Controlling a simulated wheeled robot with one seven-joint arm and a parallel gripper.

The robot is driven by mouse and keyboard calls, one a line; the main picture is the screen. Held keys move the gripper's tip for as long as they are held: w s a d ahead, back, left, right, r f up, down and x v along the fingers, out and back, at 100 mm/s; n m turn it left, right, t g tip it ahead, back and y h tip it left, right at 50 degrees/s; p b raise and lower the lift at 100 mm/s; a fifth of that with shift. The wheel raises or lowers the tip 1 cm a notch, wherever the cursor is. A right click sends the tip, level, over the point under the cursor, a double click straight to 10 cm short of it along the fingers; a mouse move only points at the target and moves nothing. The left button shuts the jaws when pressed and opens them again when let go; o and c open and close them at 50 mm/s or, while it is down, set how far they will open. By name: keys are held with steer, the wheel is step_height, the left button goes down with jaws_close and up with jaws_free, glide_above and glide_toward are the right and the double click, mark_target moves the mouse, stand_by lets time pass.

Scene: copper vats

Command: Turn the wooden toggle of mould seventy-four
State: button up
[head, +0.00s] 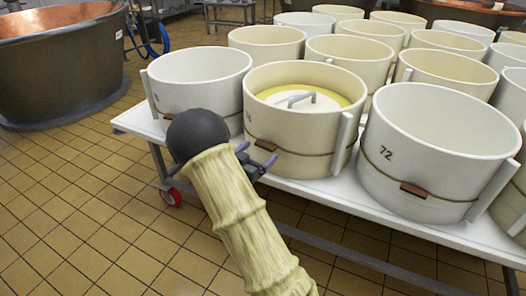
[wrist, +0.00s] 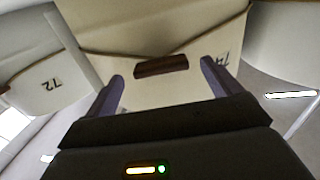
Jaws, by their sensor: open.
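Mould seventy-four (head: 300,136) is the cream tub at the front of the white table, with a yellow content and a white handled lid inside. Its number (wrist: 220,58) shows upside down in the wrist view. A cord runs round it, with the reddish-brown wooden toggle (head: 265,145) on its front, lying about level along the cord. My gripper (head: 257,158) is open in front of this toggle. In the wrist view the toggle (wrist: 161,66) lies between the two purple fingertips, with clear space on either side; whether the fingers reach its depth I cannot tell.
Mould 72 (head: 436,145) stands close on the right, with its own cord and toggle. Several more moulds fill the table (head: 140,121) behind. A copper vat (head: 60,65) is far left. Tiled floor at the front left is clear.

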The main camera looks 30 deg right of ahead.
mark_target(263, 148)
steer(key=shift+x, duration=1.55)
steer(key=c, duration=1)
